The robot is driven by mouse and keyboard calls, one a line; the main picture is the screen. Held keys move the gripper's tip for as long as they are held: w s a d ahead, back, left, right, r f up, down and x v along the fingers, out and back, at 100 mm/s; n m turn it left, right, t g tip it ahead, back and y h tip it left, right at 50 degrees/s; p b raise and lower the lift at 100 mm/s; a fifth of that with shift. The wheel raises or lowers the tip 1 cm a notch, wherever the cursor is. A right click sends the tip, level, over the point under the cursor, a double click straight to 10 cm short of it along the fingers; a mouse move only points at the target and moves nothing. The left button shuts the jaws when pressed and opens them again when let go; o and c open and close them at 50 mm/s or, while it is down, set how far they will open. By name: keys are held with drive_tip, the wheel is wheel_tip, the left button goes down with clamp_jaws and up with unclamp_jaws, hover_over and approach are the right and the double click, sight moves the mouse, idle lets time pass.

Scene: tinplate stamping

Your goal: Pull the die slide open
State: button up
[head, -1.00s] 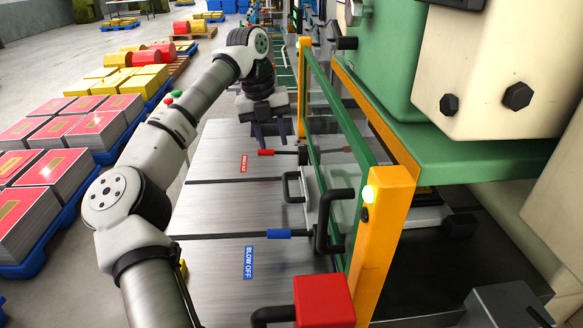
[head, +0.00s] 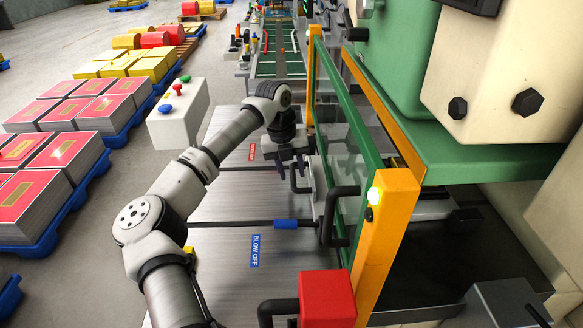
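The die slide is most likely the grey block (head: 319,190) at the press opening, partly hidden by the guard panel. A black bar handle (head: 294,182) sticks out from its left side. My gripper (head: 291,167) points down at this handle, its two dark fingers apart. The fingertips are close to the handle's upper part. I cannot tell whether they straddle or touch it. Nothing is visibly held.
A green-framed clear guard (head: 343,150) with a black handle (head: 342,218) stands right of my gripper, beside a yellow post (head: 382,240). A blue-gripped lever (head: 286,224) and a red box (head: 327,298) are nearer. A white button box (head: 178,114) stands left.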

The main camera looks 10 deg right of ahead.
drive_tip(key=shift+f, duration=0.25)
clamp_jaws()
drive_tip(key=shift+a, duration=0.1)
drive_tip(key=w+a+p, duration=0.1)
drive_tip(key=w+a, duration=0.2)
drive_tip(key=a, duration=1.4)
drive_tip(key=w+a+p, duration=0.1)
drive_tip(key=w+a, duration=0.3)
drive_tip(key=a, duration=1.3)
unclamp_jaws()
drive_tip(key=shift+d, duration=0.1)
wheel_tip(320, 180, up, 14)
drive_tip(key=a, duration=0.2)
drive_tip(key=shift+w+a+f+b, duration=0.2)
drive_tip(key=shift+w+a+b, duration=0.05)
drive_tip(key=shift+b, duration=0.2)
